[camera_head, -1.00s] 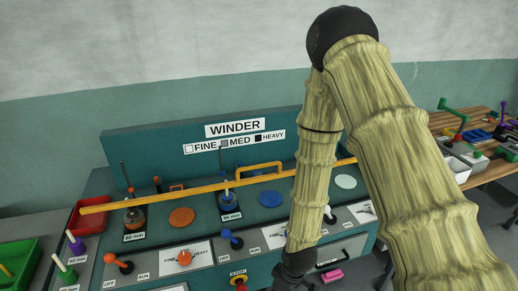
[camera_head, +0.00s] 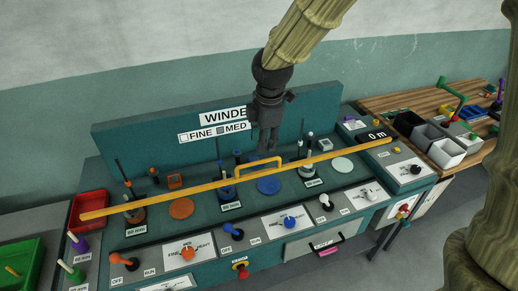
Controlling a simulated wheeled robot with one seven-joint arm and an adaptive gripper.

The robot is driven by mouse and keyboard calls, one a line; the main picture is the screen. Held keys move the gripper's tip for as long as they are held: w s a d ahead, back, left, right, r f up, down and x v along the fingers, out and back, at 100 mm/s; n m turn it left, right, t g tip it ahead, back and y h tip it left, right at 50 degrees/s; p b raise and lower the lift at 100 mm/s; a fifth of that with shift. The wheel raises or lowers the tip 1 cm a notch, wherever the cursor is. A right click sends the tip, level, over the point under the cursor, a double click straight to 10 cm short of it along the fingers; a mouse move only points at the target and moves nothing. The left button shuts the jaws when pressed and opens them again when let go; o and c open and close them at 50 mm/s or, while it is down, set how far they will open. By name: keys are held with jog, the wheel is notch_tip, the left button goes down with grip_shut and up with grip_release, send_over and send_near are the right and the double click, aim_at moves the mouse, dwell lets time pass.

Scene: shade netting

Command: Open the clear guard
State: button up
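The clear guard shows mainly by its long yellow front bar (camera_head: 330,156), which runs across the winder above its stations. A yellow loop handle (camera_head: 258,162) rises from the middle of the bar. The guard's see-through panel can hardly be made out. The bar lies low over the deck. My gripper (camera_head: 268,150) points down, its dark fingertips just above or behind the handle in the picture. The fingers look close together, but their gap is too small to judge. I cannot tell whether they touch the handle; nothing is visibly held.
The winder's back panel (camera_head: 130,145) stands close behind my gripper. Knobs and levers, such as a blue lever (camera_head: 232,231), line the front panel. A red bin (camera_head: 90,207) stands at left. A wooden bench (camera_head: 405,98) with grey bins is at right.

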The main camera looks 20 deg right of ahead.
aim_at(261, 162)
jog(key=shift+w+d+f+p, duration=0.1)
jog(key=shift+w+f+p, duration=0.35)
jog(key=shift+f, duration=1.1)
jog(key=shift+w+a+f+p, duration=0.1)
jog(key=shift+w+f+p, duration=0.35)
jog(key=shift+f, duration=1.15)
jog(key=shift+w+d+f+p, duration=0.1)
jog(key=shift+w+f+p, duration=0.35)
jog(key=shift+f, duration=1.1)
jog(key=shift+s, duration=0.15)
grip_shut()
